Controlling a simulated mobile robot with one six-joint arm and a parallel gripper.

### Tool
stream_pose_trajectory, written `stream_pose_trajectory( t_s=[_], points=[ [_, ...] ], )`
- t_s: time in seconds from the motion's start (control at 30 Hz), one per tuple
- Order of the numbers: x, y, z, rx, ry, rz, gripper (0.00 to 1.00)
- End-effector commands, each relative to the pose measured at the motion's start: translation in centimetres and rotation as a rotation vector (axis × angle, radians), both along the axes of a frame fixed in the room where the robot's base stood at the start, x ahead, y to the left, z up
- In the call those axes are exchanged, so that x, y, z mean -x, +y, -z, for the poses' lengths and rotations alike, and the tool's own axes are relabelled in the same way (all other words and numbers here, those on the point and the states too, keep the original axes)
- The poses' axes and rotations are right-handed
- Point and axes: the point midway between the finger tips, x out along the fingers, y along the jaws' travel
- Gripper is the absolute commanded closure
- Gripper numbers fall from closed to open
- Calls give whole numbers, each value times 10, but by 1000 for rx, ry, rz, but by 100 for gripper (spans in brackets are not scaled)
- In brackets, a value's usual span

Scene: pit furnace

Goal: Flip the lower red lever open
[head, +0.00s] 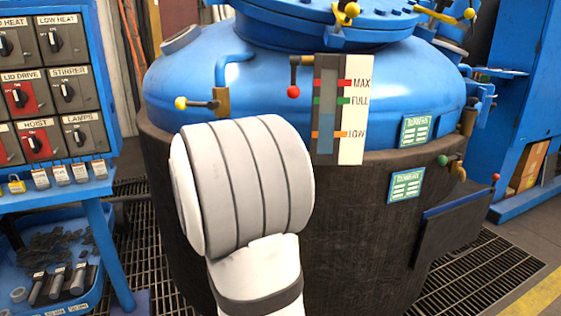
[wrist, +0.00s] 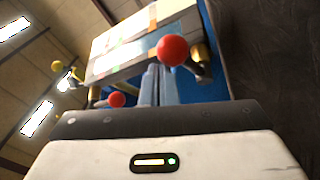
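The lower red lever's ball (wrist: 172,50) shows large in the wrist view, with a brass fitting beside it. In the head view my arm hides this lever. A second, smaller red ball (wrist: 116,99), apparently the upper lever, is farther off; in the head view the upper red lever (head: 293,91) hangs at the gauge's top left. My gripper (wrist: 158,68) shows two blue-grey fingers close together, seemingly shut with nothing between them. The lower ball is just beyond the fingertips; I cannot tell if they touch. In the head view my wrist hides the fingers.
The level gauge (head: 352,120) stands on the blue tank (head: 400,75). A yellow-balled valve (head: 181,103) is left of it and a green-balled valve (head: 442,160) to the right. A switch panel (head: 50,95) and a blue bin table stand at left. Grating covers the floor.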

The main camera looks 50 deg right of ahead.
Motion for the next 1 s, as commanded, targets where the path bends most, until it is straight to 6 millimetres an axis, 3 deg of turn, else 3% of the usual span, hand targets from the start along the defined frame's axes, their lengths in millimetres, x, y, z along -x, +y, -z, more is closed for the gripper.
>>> stream_pose_trajectory(
  t_s=[0.03, 0.2, 1.0],
  points=[
    [1, 1, 8, 1, -1, 1, 100],
    [3, 2, 15, 19, -18, 1, 100],
    [5, 3, 21, 91, -89, 7, 100]
  ],
)
